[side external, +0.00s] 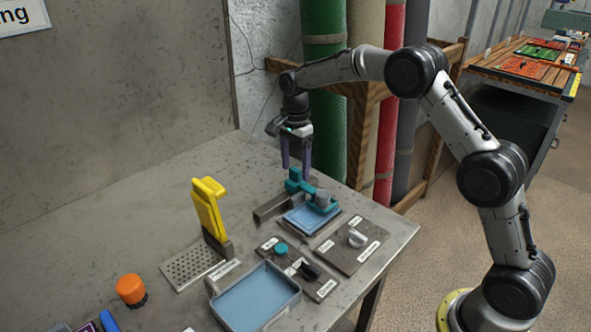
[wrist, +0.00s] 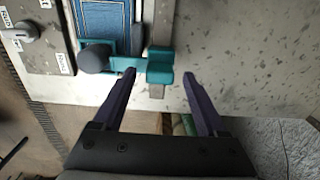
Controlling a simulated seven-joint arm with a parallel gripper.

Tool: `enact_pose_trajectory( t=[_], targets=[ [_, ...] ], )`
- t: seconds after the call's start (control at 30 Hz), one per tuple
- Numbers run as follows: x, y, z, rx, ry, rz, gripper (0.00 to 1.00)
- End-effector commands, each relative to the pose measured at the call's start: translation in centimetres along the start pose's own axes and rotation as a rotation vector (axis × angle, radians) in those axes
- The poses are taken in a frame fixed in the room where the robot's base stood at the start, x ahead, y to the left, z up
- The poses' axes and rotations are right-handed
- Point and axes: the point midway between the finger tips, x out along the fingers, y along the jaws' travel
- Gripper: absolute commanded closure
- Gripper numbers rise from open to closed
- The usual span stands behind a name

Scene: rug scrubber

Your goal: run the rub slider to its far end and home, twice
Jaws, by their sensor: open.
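The rub slider is a teal carriage (side external: 294,184) with an arm that carries a grey round knob (side external: 322,198) over a blue pad in a shallow tray (side external: 300,222). The carriage sits on a grey rail (side external: 268,209), near the rail's back end. In the wrist view the teal block (wrist: 162,66) and the knob (wrist: 95,58) show beside the blue pad (wrist: 103,20). My gripper (side external: 296,172) is open and empty, pointing down just above or behind the carriage. In the wrist view its fingertips (wrist: 159,77) lie to either side of the block's near edge. Contact cannot be told.
A panel with a grey knob (side external: 357,238) and a panel with a teal button (side external: 281,249) and black switch stand in front. A yellow lever (side external: 208,208), blue tray (side external: 256,300) and orange knob (side external: 130,290) are to the left. Upright rolls (side external: 325,130) stand behind the table edge.

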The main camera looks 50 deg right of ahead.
Motion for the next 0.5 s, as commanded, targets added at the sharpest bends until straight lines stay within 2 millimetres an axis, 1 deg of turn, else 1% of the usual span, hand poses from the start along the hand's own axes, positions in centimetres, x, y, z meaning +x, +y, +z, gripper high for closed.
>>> enact_pose_trajectory(
  t=[0.03, 0.1, 0.2, 0.47, 0.5],
  targets=[
    [0.6, 0.1, 0.0, 0.0, 0.0, 0.003, 0.25],
    [1.1, 0.0, 0.0, 0.0, 0.0, 0.001, 0.25],
    [1.5, 0.0, 0.0, 0.0, 0.0, 0.001, 0.25],
    [1.6, 0.0, 0.0, 0.0, 0.0, 0.001, 0.25],
    [1.6, 0.0, 0.0, 0.0, 0.0, 0.001, 0.29]
  ],
)
